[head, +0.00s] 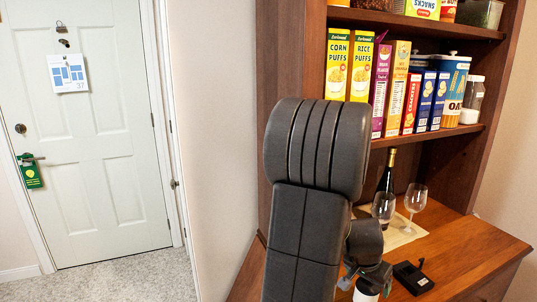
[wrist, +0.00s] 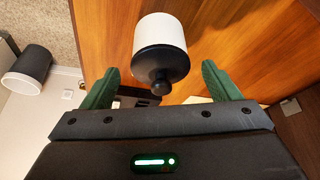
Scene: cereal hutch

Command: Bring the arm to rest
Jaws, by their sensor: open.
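My gripper (wrist: 160,68) is open, with its two green fingers apart in the wrist view. A white canister with a black knobbed lid (wrist: 160,35) stands on the wooden counter in front of the fingers, roughly centred between them; I cannot tell whether they touch it. In the head view my arm rises in front of the hutch and bends down to the gripper (head: 367,279) over the counter. The white canister (head: 365,294) shows just below it, cut off by the bottom edge. Nothing is seen held.
The counter (head: 462,250) carries a dark bottle (head: 387,172), two wine glasses (head: 415,197) on a pale mat, and a small black box (head: 412,278). The shelf above holds cereal boxes (head: 361,68) and jars. A door (head: 90,130) is at left with clear floor before it.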

